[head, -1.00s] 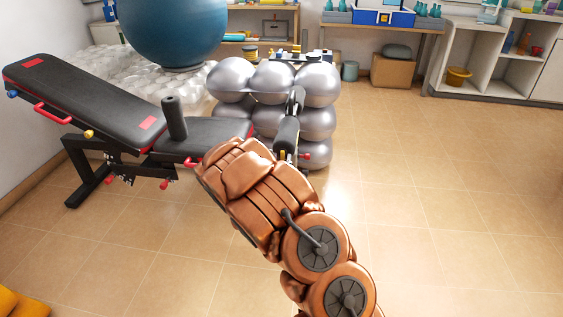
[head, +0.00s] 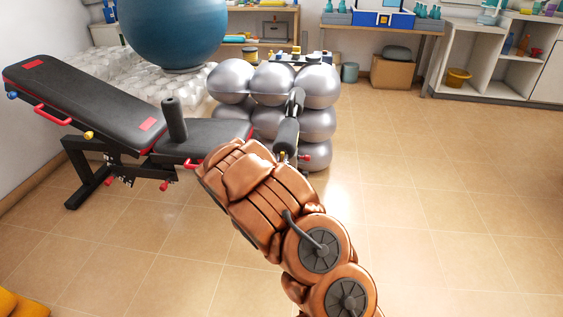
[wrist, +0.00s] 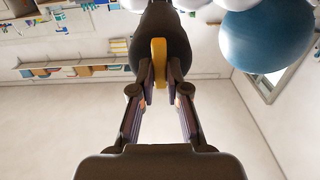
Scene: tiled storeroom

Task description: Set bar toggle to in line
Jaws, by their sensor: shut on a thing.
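A black exercise bench (head: 75,88) with red trim stands at left in the head view, its backrest tilted up. Foam rollers, one near the bench's middle (head: 175,118) and one at its right end (head: 286,137), stick out from it. In the wrist view a yellow tab (wrist: 159,52), which looks like the bar toggle, stands upright in front of a dark padded roller (wrist: 166,32). My gripper (wrist: 160,76) is shut on this tab, a finger on each side. In the head view my copper-coloured arm hides the gripper.
Silver balls (head: 270,82) are stacked just behind the bench's right end. A large blue ball (head: 172,32) is behind the bench. Shelves (head: 505,50) line the back right. The tiled floor (head: 440,190) at right is clear.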

